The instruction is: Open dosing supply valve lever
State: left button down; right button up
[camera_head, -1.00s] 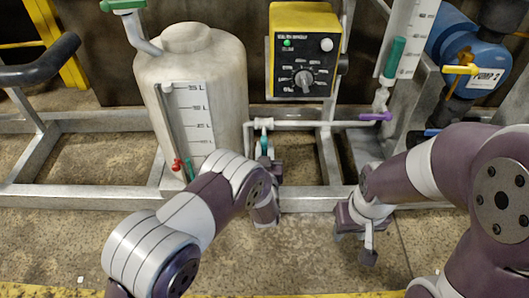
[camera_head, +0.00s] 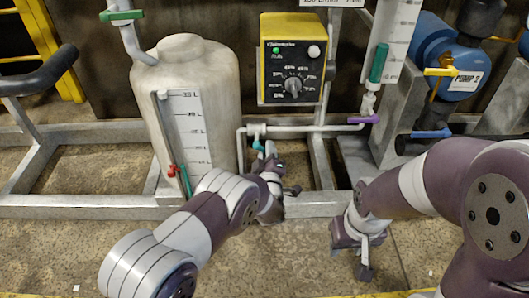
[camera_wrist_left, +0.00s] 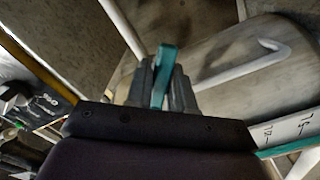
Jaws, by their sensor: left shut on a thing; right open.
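A small teal lever (camera_head: 257,145) hangs from the white valve on the thin pipe right of the tank in the head view. My left gripper (camera_head: 268,153) is at this lever, coming from below and right. In the left wrist view the teal lever (camera_wrist_left: 163,72) stands between the two grey fingers of the left gripper (camera_wrist_left: 163,88), which are shut on it. The fingers hide part of the lever. My right gripper (camera_head: 352,258) is open and empty, hanging low in front of the metal frame.
A beige tank (camera_head: 205,85) with a level gauge and small red and green levers stands at left. A yellow control box (camera_head: 292,58) is above the pipe. A purple lever (camera_head: 363,120) and blue pump (camera_head: 435,60) are right. The frame rail (camera_head: 90,205) runs low in front.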

pick_arm(q)
jog(key=n, duration=0.3)
jog(key=r+n, duration=0.1)
jog(key=shift+d+r, duration=0.1)
jog(key=shift+d, duration=0.25)
jog(key=shift+d+r+n+p, duration=0.15)
jog(key=shift+r+n, duration=0.1)
jog(key=shift+n, duration=0.6)
jog(key=shift+a+r+n+p, duration=0.15)
jog(key=shift+r+n, duration=0.1)
jog(key=shift+n, duration=0.6)
jog(key=shift+d, duration=0.1)
jog(key=c, duration=1.1)
grip_release()
jog(key=shift+r, duration=0.1)
jog(key=shift+o, duration=0.2)
jog(key=s+p, duration=0.6)
jog(key=s, duration=0.7)
